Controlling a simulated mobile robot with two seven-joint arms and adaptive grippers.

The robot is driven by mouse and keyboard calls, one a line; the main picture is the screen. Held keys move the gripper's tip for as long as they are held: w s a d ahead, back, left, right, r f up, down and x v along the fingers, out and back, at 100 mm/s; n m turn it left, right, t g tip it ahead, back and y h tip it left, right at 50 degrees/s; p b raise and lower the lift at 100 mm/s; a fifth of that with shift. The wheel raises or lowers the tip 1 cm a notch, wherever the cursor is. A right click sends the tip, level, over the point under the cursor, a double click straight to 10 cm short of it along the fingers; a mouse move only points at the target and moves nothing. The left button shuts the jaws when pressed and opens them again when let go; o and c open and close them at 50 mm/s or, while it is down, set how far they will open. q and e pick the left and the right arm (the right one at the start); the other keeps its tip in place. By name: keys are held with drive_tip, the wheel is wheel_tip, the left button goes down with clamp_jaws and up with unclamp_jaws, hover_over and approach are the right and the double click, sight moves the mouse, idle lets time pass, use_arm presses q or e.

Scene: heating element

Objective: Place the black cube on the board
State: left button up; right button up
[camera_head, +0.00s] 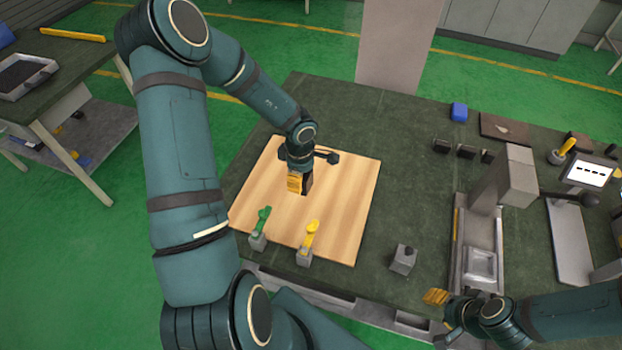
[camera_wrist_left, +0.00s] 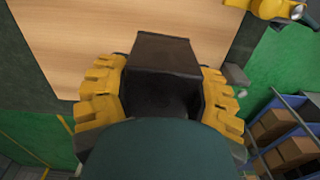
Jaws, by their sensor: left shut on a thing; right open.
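A light wooden board (camera_head: 340,212) lies on the dark green work table; it also fills the upper part of the left wrist view (camera_wrist_left: 70,40). My left gripper (camera_head: 298,186) is over the middle of the board, pointing down. In the left wrist view its yellow fingers (camera_wrist_left: 162,95) are shut on both sides of the black cube (camera_wrist_left: 165,52). In the head view the cube (camera_head: 307,184) is partly hidden by the gripper. I cannot tell whether the cube touches the board. My right gripper (camera_head: 440,312) is open and empty near the table's front edge, at the lower right.
A green-handled clamp (camera_head: 260,228) and a yellow-handled clamp (camera_head: 308,243) stand at the board's front edge. A grey block (camera_head: 403,259) stands right of them.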

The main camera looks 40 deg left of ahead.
use_arm(q)
drive_tip(key=shift+a+f, duration=0.15)
drive_tip(key=shift+a, duration=0.1)
drive_tip(key=shift+f+n, duration=0.3)
drive_tip(key=shift+f, duration=0.1)
wheel_tip(320, 180, down, 9)
drive_tip(key=b, duration=0.3)
drive_tip(key=shift+r, duration=0.2)
drive_tip(key=shift+f, duration=0.1)
drive_tip(key=shift+f, duration=0.1)
drive_tip(key=o, duration=1.4)
drive_tip(key=shift+c, duration=0.2)
